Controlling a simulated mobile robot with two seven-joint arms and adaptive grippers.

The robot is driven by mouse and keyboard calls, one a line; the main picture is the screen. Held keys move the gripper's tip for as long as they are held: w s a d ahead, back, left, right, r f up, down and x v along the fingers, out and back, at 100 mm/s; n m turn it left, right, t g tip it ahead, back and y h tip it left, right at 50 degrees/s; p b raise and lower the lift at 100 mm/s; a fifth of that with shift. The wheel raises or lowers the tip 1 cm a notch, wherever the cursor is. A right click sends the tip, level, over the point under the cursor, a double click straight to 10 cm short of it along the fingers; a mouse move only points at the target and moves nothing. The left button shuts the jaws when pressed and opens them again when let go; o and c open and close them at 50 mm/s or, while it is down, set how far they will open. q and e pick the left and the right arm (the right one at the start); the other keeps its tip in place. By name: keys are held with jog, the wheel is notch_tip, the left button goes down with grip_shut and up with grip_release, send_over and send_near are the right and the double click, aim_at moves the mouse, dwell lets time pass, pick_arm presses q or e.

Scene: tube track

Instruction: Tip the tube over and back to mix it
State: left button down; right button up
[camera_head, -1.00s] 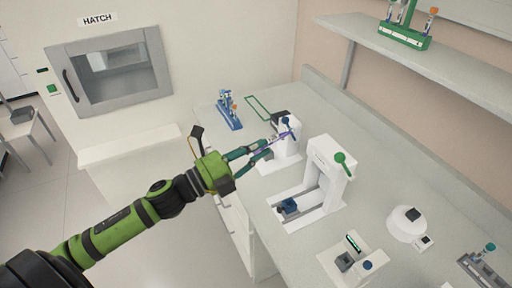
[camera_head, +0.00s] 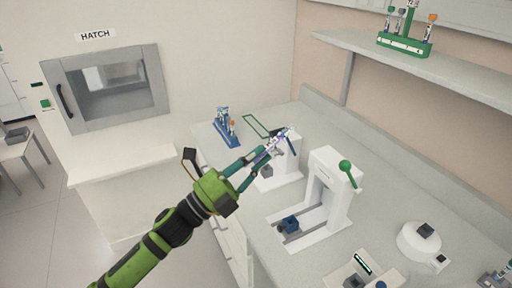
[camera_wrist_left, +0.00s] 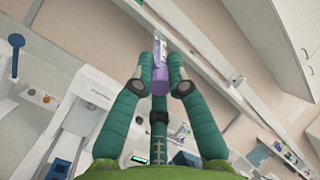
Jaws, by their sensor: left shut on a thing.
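The tube (camera_wrist_left: 160,62) is in the left wrist view, with a purple cap and a pale, clear-looking body. Its cap end lies between the fingers and points back toward my palm, with the body running out past the fingertips. My left gripper (camera_wrist_left: 160,72) is shut on it. In the head view, the left gripper (camera_head: 265,155) holds the tube (camera_head: 274,144) in front of the smaller white device (camera_head: 282,172). The tube is small there and looks slanted. Its far end overlaps the device's blue lever (camera_head: 292,149) in the picture; I cannot tell whether they touch. My right gripper is out of view.
A larger white device (camera_head: 325,190) with a green-knobbed lever stands to the right. A blue tube rack (camera_head: 227,128) stands at the back left of the bench, beside a green outlined rectangle (camera_head: 256,126). A green rack (camera_head: 403,43) sits on the shelf. Small devices stand at front right.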

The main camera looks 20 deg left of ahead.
pick_arm(q)
jog(key=g+p, duration=0.1)
jog(key=p, duration=0.2)
jog(key=r+g+y+p, duration=0.1)
jog(key=p, duration=0.2)
jog(key=shift+s+r+g, duration=0.1)
jog(key=shift+r+g, duration=0.2)
jog(key=shift+f+g+y, duration=0.3)
jog(key=shift+f+y, duration=0.1)
jog(key=shift+r+g+y, duration=0.3)
jog(key=shift+g+y, duration=0.4)
jog(key=shift+g, duration=0.5)
jog(key=shift+a+y, duration=0.1)
jog(key=shift+y, duration=0.2)
jog(key=shift+d+r+g, duration=0.15)
jog(key=shift+d+g, duration=0.05)
jog(key=shift+g, duration=0.2)
jog(key=shift+a+y, duration=0.15)
jog(key=shift+y, duration=0.25)
jog(key=shift+r+g, duration=0.1)
jog(key=shift+g, duration=0.3)
